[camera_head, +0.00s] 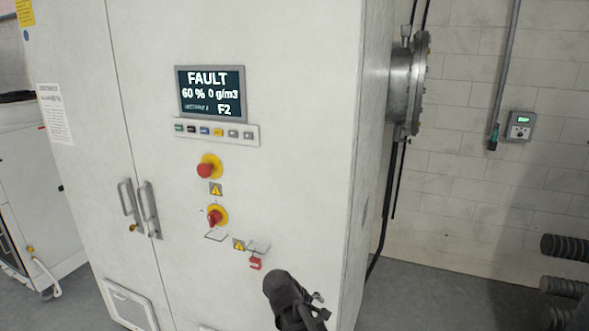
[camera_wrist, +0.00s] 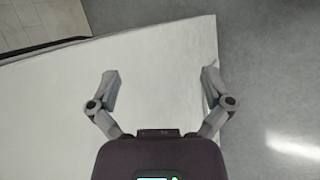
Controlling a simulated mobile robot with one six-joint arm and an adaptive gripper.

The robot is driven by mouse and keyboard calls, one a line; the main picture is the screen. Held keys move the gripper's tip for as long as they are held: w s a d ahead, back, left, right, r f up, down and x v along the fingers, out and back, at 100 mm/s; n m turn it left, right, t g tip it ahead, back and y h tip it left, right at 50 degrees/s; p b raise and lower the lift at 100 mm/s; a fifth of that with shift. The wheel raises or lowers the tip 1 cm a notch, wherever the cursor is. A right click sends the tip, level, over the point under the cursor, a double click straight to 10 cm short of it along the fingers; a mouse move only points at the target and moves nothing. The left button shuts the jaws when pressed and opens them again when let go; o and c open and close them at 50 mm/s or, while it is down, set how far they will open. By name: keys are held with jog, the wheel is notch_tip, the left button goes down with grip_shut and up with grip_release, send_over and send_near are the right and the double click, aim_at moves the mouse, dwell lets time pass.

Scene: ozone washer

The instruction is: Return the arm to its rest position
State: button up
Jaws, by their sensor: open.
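My gripper (camera_wrist: 159,76) is open and empty in the wrist view, its two grey fingers spread wide over a plain white surface. Nothing is between the fingers. In the head view a dark part of my arm shows at the bottom, right of centre, in front of the lower right of the white cabinet (camera_head: 290,110). The fingertips cannot be made out clearly there. I cannot tell from these views whether the arm touches the cabinet.
The cabinet front carries a display (camera_head: 211,93) reading FAULT, a red button (camera_head: 206,170), a red rotary switch (camera_head: 215,217) and a red padlock (camera_head: 255,263). A metal flange (camera_head: 409,85) juts from its right side. Dark ribbed hoses (camera_head: 565,247) lie at the right edge. Grey floor (camera_head: 440,275) is open between.

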jog(key=s+d+f+m+g+y, duration=0.3)
jog(key=s+d+m+y, duration=0.3)
jog(key=s+d+m, duration=0.2)
jog(key=d+m, duration=0.2)
jog(key=d, duration=0.1)
jog(key=shift+d, duration=0.25)
jog(key=shift+f, duration=0.1)
dwell(2.0)
